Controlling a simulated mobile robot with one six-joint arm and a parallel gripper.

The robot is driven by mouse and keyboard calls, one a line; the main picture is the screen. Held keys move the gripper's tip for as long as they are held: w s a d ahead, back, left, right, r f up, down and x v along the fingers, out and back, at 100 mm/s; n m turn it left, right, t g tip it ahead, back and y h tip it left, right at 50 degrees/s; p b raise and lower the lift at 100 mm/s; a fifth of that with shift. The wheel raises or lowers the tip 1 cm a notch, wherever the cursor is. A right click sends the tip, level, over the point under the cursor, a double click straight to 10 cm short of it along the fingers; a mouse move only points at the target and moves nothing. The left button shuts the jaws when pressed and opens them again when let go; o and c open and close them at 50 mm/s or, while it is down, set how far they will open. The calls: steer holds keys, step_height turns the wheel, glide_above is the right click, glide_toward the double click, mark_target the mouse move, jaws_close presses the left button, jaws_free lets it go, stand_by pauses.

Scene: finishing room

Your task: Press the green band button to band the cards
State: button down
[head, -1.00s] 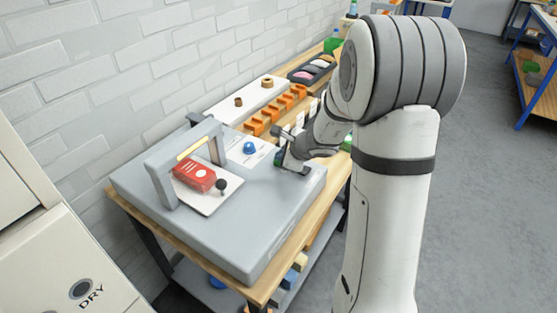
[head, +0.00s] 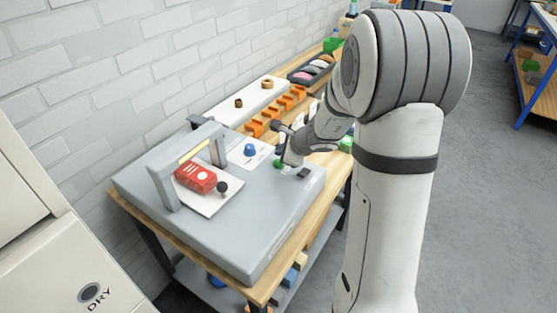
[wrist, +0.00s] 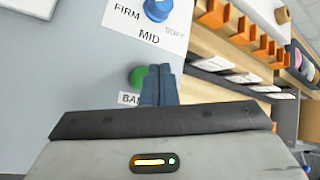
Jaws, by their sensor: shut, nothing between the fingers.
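The green band button (head: 278,163) sits on the grey top of the banding machine (head: 243,222). In the wrist view the green button (wrist: 135,77) lies just left of my fingertips, with a partly hidden label below it. My gripper (head: 290,161) is shut and empty, pointing down close to the button. In the wrist view my gripper (wrist: 161,72) overlaps the button's right edge; I cannot tell whether they touch. The red card pack (head: 194,177) lies on a white plate (head: 208,206) under the machine's grey arch (head: 160,184).
A blue knob (head: 250,150) stands on a white panel marked FIRM and MID, shown in the wrist view (wrist: 150,37). A black-knobbed lever (head: 222,187) stands by the cards. Orange holders (head: 273,122) line the bench behind. A dark square (head: 303,173) is near the machine's right corner.

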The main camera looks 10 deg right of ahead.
mark_target(280, 165)
step_height(280, 165, up, 4)
steer(key=p, duration=0.2)
steer(key=shift+r+p, duration=0.15)
steer(key=shift+p, duration=0.25)
stand_by(0.4)
steer(key=shift+s+a+r, duration=0.2)
steer(key=shift+a, duration=0.05)
steer(key=s+a+r+n+g, duration=0.2)
steer(key=s+a+r+n, duration=0.15)
steer(key=s+n, duration=0.3)
steer(key=s+a+r+n+g, duration=0.1)
steer(key=s+a+r+n, duration=0.1)
steer(key=s+r+n, duration=0.35)
steer(key=s+d+n+g+h, duration=0.1)
steer(key=s+n, duration=0.3)
steer(key=s, duration=0.4)
steer(key=s+d+n+g+h, duration=0.1)
steer(key=s+d+n+h, duration=0.2)
steer(key=s, duration=0.6)
steer(key=d+f+n, duration=0.1)
steer(key=n, duration=0.1)
steer(key=shift+s+d+n, duration=0.25)
steer(key=shift+n, duration=0.05)
steer(key=shift+r, duration=0.1)
